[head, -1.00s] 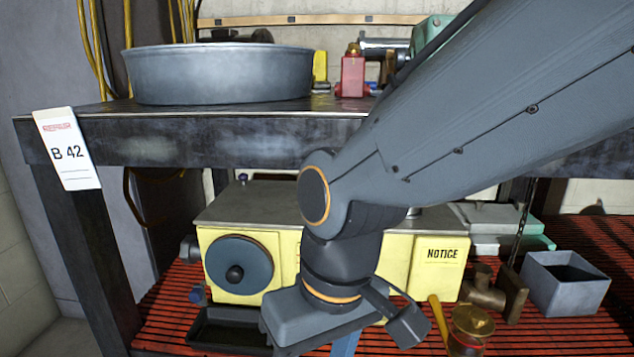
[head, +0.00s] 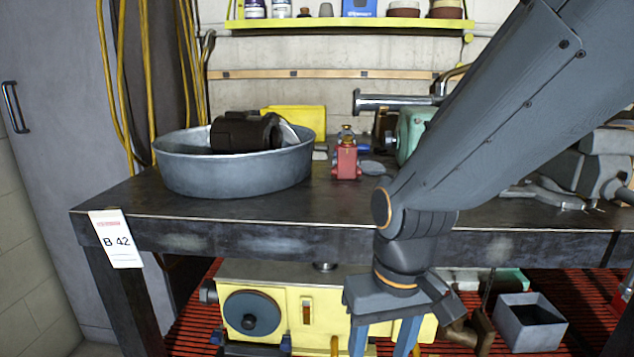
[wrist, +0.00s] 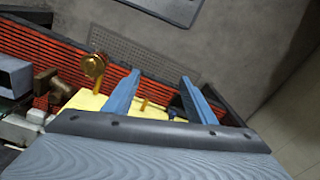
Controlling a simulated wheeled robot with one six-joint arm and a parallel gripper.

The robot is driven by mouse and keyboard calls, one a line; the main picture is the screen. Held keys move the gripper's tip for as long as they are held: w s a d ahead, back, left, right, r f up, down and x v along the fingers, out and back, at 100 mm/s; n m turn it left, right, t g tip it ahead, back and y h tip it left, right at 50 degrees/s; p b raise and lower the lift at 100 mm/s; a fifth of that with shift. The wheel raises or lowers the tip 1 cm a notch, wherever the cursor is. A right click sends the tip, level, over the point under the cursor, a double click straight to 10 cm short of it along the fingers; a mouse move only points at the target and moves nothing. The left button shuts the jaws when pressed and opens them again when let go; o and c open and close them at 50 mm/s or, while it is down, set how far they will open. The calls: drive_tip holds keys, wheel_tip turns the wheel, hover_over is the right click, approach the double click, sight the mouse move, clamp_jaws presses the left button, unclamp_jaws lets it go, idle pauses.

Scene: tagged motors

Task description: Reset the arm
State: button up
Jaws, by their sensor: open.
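My gripper (head: 385,342) hangs in front of the dark workbench (head: 340,240), pointing down, its two blue fingers apart with nothing between them. In the wrist view the open fingers (wrist: 158,98) stand over the yellow box and the red slatted lower shelf. My arm crosses the right half of the head view from the upper right. The fingertips are partly cut off at the bottom of the head view.
A round metal tub (head: 235,170) holding a dark motor (head: 245,132) stands on the bench, near a red part (head: 347,160). Below are a yellow box (head: 285,310) and a grey bin (head: 530,325). A B 42 tag (head: 116,240) hangs at the bench's left corner.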

drive_tip(key=s+d+r+m+p, duration=0.2)
drive_tip(key=d+r+p, duration=0.8)
drive_tip(key=r+p, duration=0.2)
drive_tip(key=shift+s+m+h+p, duration=0.2)
drive_tip(key=shift+m+h+p, duration=0.15)
drive_tip(key=shift+p, duration=0.9)
